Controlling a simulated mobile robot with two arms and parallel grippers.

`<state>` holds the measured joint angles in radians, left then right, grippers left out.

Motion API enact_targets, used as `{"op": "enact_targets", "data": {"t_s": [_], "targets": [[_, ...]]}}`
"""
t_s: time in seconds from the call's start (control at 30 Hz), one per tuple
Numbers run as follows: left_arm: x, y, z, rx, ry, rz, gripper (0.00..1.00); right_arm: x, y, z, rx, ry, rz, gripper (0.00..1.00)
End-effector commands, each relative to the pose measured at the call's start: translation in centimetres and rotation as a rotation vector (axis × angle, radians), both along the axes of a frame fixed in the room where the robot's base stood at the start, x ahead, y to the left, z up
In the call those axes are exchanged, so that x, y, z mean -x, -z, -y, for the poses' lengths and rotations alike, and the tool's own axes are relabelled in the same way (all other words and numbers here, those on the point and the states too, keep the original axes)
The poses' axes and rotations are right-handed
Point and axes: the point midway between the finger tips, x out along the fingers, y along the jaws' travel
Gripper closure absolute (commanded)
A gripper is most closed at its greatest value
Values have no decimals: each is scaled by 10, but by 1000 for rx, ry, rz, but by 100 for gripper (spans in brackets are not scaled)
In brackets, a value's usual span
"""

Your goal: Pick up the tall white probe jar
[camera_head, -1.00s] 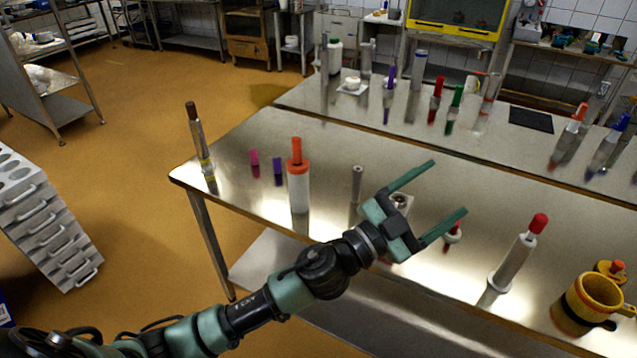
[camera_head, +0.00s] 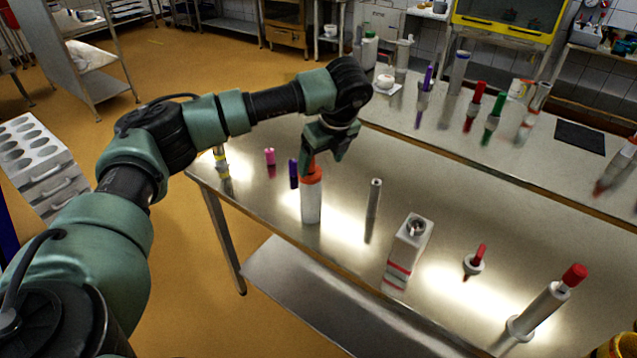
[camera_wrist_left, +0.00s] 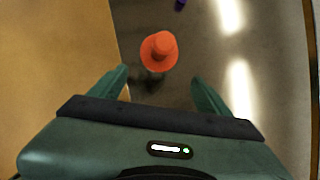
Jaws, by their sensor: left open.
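A tall white jar (camera_head: 311,202) with an orange top stands upright near the front edge of the metal table. My left gripper (camera_head: 324,160) points down just above it and partly hides its top in the head view. In the left wrist view the jar's round orange top (camera_wrist_left: 159,52) shows from above, just beyond the gap between the open fingers of the left gripper (camera_wrist_left: 160,78). Nothing is between the fingers, and the white body is hidden under the orange top in that view. My right gripper is not in view.
A slim grey tube (camera_head: 374,197) and a white box-shaped container (camera_head: 408,252) stand right of the jar. A pink-capped piece (camera_head: 270,157) and a purple piece (camera_head: 293,174) stand to its left. A white tube with a red cap (camera_head: 541,307) is at the lower right.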

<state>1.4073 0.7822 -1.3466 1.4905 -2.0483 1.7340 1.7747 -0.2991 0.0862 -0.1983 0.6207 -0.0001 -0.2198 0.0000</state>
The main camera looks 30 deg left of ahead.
Motion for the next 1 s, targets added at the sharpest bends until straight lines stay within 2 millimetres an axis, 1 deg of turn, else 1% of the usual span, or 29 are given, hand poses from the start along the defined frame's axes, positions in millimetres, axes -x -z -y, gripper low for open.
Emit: {"op": "enact_targets", "data": {"t_s": [0.03, 0.13, 0.3, 0.43, 0.53, 0.6, 0.7, 0.87, 0.97, 1.0], "targets": [[1, -5, -10, -26, -29, 1, 23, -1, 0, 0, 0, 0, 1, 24], [1, -4, -19, -47, -50, 0, 23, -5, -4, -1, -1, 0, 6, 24], [-2, 13, -25, -44, -48, -2, 23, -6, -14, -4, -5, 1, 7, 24], [-4, 26, -30, -45, -47, -2, 23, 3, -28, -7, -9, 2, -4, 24], [-7, 40, -35, -43, -46, -4, 23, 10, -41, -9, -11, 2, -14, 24], [-9, 52, -38, -43, -46, -3, 23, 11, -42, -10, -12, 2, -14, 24], [-11, 61, -40, -41, -45, 0, 23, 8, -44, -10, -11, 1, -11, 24], [-11, 65, -41, -42, -43, 1, 23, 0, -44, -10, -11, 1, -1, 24], [-11, 65, -41, -41, -43, 0, 23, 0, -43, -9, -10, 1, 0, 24], [-11, 65, -41, -41, -43, 0, 34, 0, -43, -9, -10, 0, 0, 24]]}}
